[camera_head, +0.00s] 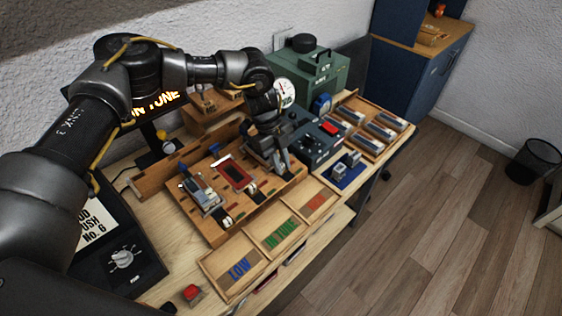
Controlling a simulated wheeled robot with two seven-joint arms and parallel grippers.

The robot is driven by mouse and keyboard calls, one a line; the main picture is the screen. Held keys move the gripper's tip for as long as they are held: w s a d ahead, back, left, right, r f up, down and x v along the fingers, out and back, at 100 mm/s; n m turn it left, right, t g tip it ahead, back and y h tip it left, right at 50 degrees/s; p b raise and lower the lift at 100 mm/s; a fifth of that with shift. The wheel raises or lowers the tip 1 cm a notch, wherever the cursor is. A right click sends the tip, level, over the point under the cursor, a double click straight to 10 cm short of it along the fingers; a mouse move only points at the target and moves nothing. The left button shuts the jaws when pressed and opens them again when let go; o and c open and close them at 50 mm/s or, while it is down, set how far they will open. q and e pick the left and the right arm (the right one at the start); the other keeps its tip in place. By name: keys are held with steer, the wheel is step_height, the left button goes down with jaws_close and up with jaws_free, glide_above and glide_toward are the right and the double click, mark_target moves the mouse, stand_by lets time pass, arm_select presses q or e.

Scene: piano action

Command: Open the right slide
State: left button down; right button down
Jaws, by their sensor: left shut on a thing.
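A wooden board (205,230) with slots and coloured marks stands mid-table in the head view. On its left part sits a grey and blue metal piece (205,197). A dark red rectangle (232,173) lies in the board's middle. My left gripper (277,168) reaches down over the board's right part, with its fingers shut on a small part there. This part appears to belong to the right slide. The fingers and wrist hide most of it, so I cannot tell how far open it is. My right gripper does not show.
Three shallow trays, one marked LOW (210,266), one marked IN TUNE (250,239) and one with red lettering (336,208), line the front. A dark grey box (316,150) stands close right of the gripper. A green case (325,78) is behind.

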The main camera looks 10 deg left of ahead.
mark_target(291, 179)
arm_select(q)
steer(key=s+d, duration=0.2)
steer(key=d, duration=0.1)
steer(key=shift+s+d+p, duration=0.1)
steer(key=shift+d+p, duration=0.05)
steer(key=shift+p, duration=0.2)
steer(key=c, duration=1.7)
jaws_free()
steer(key=o, duration=0.4)
steer(key=shift+d, duration=0.1)
steer(key=shift+a+r, duration=0.25)
steer(key=b+v, duration=0.2)
steer(key=v, duration=0.7)
steer(key=shift+r+b, duration=0.25)
steer(key=shift+b, duration=0.1)
steer(key=shift+a+r, duration=0.1)
steer(key=shift+r, duration=0.3)
